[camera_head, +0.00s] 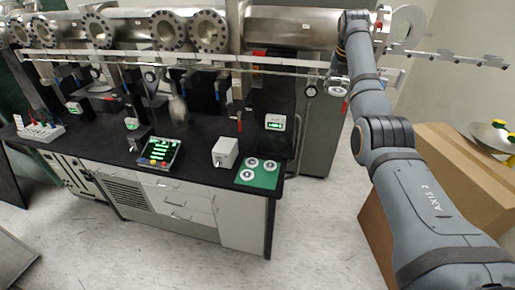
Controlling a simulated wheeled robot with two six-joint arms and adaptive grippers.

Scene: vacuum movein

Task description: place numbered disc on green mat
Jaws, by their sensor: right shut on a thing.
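The green mat (272,183) lies on the right end of the black bench top. Several parts of it are covered by three white round discs: an upper left disc (253,162), an upper right disc (270,165) and a lower left disc (247,174). Their numbers are too small to read. My right arm rises from the lower right, and its gripper (338,84) is raised behind and to the right of the mat, well apart from it. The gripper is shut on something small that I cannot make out. My left gripper is not in view.
A white box (225,152) stands just left of the mat, and a lit control panel (159,152) is farther left. A small green display (275,122) is behind the mat. Steel pipes and valves fill the back. A brown box (440,170) stands at right.

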